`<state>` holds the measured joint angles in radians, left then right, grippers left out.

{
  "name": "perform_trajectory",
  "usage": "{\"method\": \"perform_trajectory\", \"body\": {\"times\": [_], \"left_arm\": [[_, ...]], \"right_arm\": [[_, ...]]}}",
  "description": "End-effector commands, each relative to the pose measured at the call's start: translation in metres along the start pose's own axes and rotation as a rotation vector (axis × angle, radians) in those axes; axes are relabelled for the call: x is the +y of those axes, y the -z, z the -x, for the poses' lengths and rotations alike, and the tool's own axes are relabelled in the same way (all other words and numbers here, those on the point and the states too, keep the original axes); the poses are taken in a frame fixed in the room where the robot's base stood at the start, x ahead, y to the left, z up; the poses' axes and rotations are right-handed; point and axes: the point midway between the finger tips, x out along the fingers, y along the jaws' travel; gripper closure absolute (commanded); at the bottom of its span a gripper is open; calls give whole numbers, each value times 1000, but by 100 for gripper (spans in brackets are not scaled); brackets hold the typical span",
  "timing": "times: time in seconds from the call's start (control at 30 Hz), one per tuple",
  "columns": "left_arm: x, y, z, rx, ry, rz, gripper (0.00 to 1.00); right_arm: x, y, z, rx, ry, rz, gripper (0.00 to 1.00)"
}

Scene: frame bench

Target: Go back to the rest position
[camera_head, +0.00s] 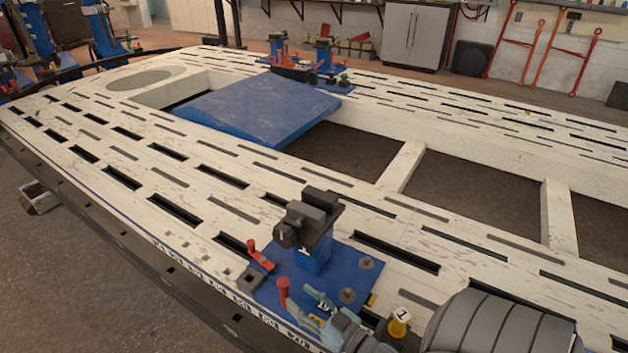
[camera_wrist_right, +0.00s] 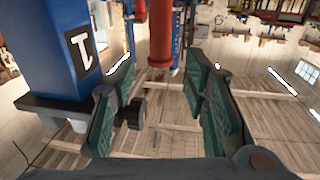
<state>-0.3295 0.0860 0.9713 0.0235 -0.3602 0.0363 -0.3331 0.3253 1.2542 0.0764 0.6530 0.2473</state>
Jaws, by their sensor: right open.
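My right gripper (camera_head: 322,308) is low in the head view, at the near edge of the frame bench (camera_head: 215,205). It is beside a blue clamp station (camera_head: 314,258) with a dark top and a blue base plate. In the right wrist view, the two green finger pads of my right gripper (camera_wrist_right: 168,105) stand wide apart. A red upright handle (camera_wrist_right: 160,35) shows beyond the gap between them, and the blue post (camera_wrist_right: 48,45) marked 1 is at the left. The red handle (camera_head: 283,292) is just left of the gripper in the head view. My left gripper is not in view.
A large blue plate (camera_head: 255,105) lies across the bench openings. Another blue clamp station (camera_head: 325,65) stands at the far side. A yellow piece (camera_head: 400,324) marked 1 is near my right arm. The bench's left part is clear.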

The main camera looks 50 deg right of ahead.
Motion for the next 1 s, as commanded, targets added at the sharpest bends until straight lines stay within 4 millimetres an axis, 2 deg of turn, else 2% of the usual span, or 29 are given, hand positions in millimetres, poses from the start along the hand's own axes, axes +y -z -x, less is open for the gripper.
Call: {"method": "perform_trajectory", "body": {"times": [0.1, 0.23, 0.83, 0.93, 1.0], "left_arm": [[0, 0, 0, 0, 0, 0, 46], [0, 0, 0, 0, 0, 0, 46], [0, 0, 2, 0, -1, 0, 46], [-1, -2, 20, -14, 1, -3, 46], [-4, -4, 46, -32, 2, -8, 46]], "right_arm": [[0, -1, 29, -3, 0, 0, 59], [0, 0, 47, -1, 0, 0, 59], [0, 2, 50, 1, 0, 0, 59], [0, 23, 50, 1, 0, 0, 59], [0, 52, 50, 1, 0, 0, 59]]}}
